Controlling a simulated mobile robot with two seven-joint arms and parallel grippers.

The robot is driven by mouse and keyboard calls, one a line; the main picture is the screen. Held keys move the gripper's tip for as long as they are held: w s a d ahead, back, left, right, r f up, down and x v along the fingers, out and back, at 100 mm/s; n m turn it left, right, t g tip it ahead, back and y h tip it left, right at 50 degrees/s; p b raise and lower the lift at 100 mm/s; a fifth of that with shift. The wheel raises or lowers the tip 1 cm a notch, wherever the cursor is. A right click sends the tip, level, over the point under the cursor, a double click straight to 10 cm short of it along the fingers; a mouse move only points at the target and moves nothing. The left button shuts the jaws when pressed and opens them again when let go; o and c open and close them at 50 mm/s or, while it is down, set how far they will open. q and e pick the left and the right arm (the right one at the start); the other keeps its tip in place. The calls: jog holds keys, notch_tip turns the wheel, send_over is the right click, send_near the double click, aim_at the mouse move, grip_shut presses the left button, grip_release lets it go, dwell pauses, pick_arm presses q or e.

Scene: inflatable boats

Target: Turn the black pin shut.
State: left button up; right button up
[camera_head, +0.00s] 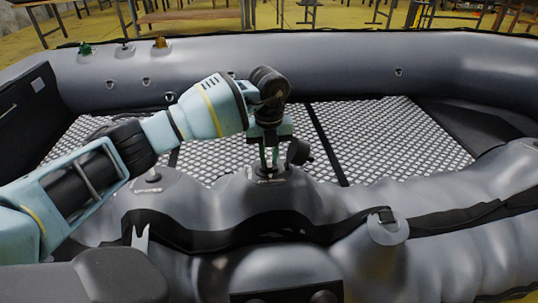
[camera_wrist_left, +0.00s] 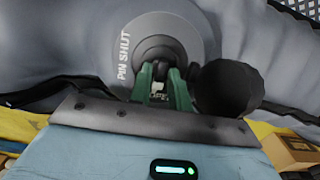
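A grey round valve disc (camera_wrist_left: 185,28) on the near tube carries the words PIN SHUT in the left wrist view. A dark valve socket (camera_wrist_left: 160,52) sits at its middle. My left gripper (camera_wrist_left: 160,82) points down into this socket, its two green fingers a little apart. The black pin is mostly hidden between and below the fingertips, and I cannot tell whether they press on it. In the head view, my left gripper (camera_head: 268,164) stands over the same valve. A black cap (camera_wrist_left: 228,88) hangs open beside the fingers; it also shows in the head view (camera_head: 299,151). My right gripper is not in view.
The grey inflatable boat's near tube (camera_head: 330,215) bulges below the gripper. Another valve (camera_head: 147,177) sits left of it, under my left arm. The floor mat (camera_head: 390,140) is clear. Green (camera_head: 85,48) and orange (camera_head: 160,42) fittings stand on the far tube.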

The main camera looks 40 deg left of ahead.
pick_arm(q)
grip_shut()
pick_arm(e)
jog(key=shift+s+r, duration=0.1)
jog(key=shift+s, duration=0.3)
